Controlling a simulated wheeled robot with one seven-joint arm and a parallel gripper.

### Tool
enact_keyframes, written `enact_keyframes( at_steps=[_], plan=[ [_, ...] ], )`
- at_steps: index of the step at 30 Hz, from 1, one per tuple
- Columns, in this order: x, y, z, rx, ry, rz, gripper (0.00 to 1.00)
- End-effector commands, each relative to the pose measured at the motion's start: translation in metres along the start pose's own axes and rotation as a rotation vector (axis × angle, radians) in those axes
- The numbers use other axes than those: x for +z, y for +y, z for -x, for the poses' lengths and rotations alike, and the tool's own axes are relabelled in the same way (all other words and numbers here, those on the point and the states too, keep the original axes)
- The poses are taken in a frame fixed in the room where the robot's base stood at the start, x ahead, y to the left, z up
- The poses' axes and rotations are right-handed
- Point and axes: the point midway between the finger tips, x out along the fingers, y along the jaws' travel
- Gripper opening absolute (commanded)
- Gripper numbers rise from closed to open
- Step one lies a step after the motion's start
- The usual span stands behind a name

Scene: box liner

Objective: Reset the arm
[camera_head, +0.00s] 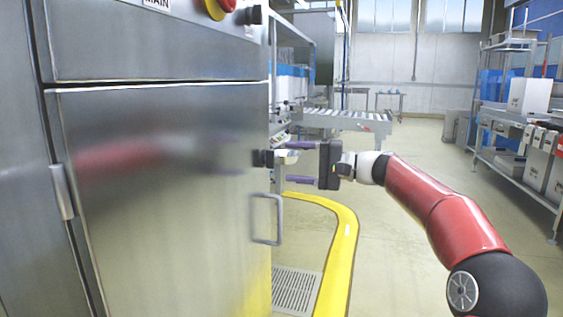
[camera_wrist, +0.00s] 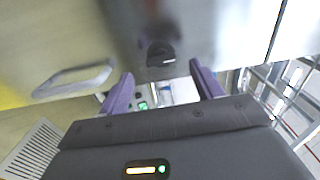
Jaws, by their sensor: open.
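My red and black arm reaches in from the right of the head view, in front of the machine. My gripper (camera_head: 290,166) points left, toward the right edge of a steel cabinet door (camera_head: 160,190). Its two purple fingers are spread apart with nothing between them. In the wrist view the open gripper (camera_wrist: 162,82) faces a small black latch (camera_wrist: 161,54) on the steel panel. The black latch (camera_head: 262,158) also shows in the head view, just left of the fingers. Whether the fingers touch anything is hard to tell.
A metal handle (camera_head: 266,220) juts from the door below my gripper. A yellow floor line (camera_head: 345,245) curves past a floor grate (camera_head: 295,290). A roller conveyor (camera_head: 335,120) stands behind, and shelves with boxes (camera_head: 520,130) line the right. The floor between is clear.

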Motion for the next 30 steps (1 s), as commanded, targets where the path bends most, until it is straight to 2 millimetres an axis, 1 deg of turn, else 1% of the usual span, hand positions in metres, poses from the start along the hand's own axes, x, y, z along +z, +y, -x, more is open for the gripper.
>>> enact_keyframes(
  at_steps=[1,3,7,16,19,20,23,25,28,30],
  plan=[
    [0.0,0.0,0.008,0.0,0.001,0.0,0.65],
    [0.0,0.0,0.016,0.0,0.001,0.0,0.65],
    [0.0,0.0,0.024,0.0,-0.001,0.0,0.65],
    [0.001,0.0,0.025,0.002,-0.002,0.0,0.65],
    [0.01,-0.001,0.019,0.042,-0.003,0.008,0.65],
    [0.015,0.0,0.015,0.071,-0.003,0.013,0.65],
    [0.045,0.006,0.003,0.216,0.003,0.042,0.65],
    [0.072,0.015,0.0,0.356,0.015,0.074,0.65],
    [0.112,0.03,0.011,0.565,0.043,0.127,0.65],
    [0.139,0.04,0.027,0.7,0.067,0.167,0.65]
  ],
)
